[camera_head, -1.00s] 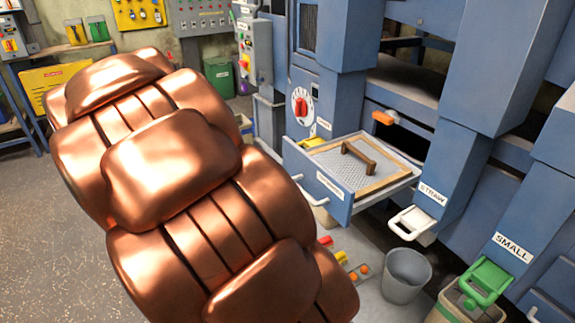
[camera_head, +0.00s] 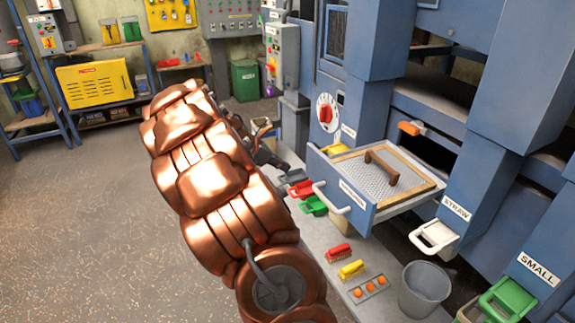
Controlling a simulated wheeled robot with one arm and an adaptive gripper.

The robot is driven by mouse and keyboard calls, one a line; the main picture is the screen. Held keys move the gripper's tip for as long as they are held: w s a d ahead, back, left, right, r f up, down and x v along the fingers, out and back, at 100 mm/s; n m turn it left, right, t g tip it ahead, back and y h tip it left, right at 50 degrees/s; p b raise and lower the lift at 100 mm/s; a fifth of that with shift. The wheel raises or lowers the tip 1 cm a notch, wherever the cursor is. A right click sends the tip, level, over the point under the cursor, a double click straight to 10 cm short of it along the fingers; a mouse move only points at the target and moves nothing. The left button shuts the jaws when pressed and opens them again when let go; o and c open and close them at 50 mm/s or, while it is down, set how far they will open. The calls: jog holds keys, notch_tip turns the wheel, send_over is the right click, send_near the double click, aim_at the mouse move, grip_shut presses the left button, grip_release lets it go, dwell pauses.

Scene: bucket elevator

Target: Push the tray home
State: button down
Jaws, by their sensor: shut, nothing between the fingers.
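The tray (camera_head: 345,192) is a blue drawer pulled out of the blue machine, with a white bar handle and a label on its front. Inside it lies a wood-framed mesh screen (camera_head: 383,186) with a brown handle on top. My copper-coloured arm fills the middle of the view, left of the tray. My gripper (camera_head: 268,152) is a dark shape partly hidden behind the arm, left of the tray and apart from it. It is shut and empty.
Below the tray, a grey bench holds red and green scoops (camera_head: 313,205), brushes (camera_head: 350,269) and a row of orange balls (camera_head: 368,289). A grey bucket (camera_head: 423,289) stands right of them. Straw (camera_head: 437,236) and small (camera_head: 508,297) chutes jut out. Floor at left is clear.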

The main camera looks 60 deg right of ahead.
aim_at(318, 176)
jog(key=shift+s+d+f+p, duration=0.55)
jog(key=shift+s+d+f, duration=0.3)
jog(key=shift+d, duration=0.6)
jog(key=shift+s+d+f+p, duration=0.5)
jog(key=shift+s+d+f, duration=0.4)
jog(key=shift+d, duration=0.5)
jog(key=shift+s+d+f+p, duration=0.65)
jog(key=shift+d+f, duration=0.3)
jog(key=shift+d, duration=0.5)
